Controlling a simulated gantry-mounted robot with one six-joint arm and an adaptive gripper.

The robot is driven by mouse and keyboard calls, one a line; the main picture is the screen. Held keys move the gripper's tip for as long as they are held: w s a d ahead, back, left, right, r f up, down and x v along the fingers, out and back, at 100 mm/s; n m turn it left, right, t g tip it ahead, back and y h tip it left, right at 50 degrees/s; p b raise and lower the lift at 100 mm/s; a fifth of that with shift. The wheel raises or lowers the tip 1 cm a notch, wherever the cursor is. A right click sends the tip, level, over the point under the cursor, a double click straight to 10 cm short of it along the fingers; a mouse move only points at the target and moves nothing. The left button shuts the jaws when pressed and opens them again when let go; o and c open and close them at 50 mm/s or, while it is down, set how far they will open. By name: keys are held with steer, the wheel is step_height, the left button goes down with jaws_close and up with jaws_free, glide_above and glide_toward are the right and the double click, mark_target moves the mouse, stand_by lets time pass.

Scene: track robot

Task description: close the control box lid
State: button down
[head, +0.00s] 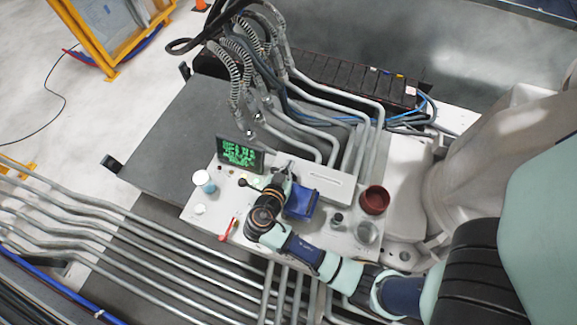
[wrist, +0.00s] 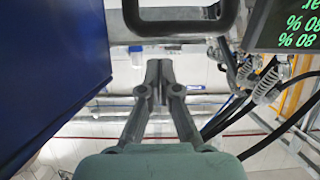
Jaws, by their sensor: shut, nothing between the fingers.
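A blue box-like object (head: 301,205) stands on the white worktop, taken to be the control box. Its lid cannot be told apart clearly at this size. A large blue panel (wrist: 45,70) fills the left of the wrist view, close to the camera. My gripper (head: 289,170) is just left of and behind the blue box in the head view. In the wrist view my gripper (wrist: 158,68) is shut with its fingertips together and empty. The blue panel is beside the fingers, with a visible gap.
A dark handle-like bar (wrist: 180,25) crosses above the fingertips. A screen with green text (head: 240,154) stands at the worktop's back left. A red bowl (head: 375,199), a glass jar (head: 367,232), a white-and-blue cup (head: 205,181) and a red tool (head: 228,229) surround the work area.

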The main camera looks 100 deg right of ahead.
step_height(320, 180, up, 5)
steer(key=p, duration=0.3)
steer(key=w+a+f+b, duration=0.2)
steer(key=w+a+f, duration=0.1)
steer(key=w+a, duration=0.2)
steer(key=a, duration=0.2)
steer(key=shift+a, duration=0.4)
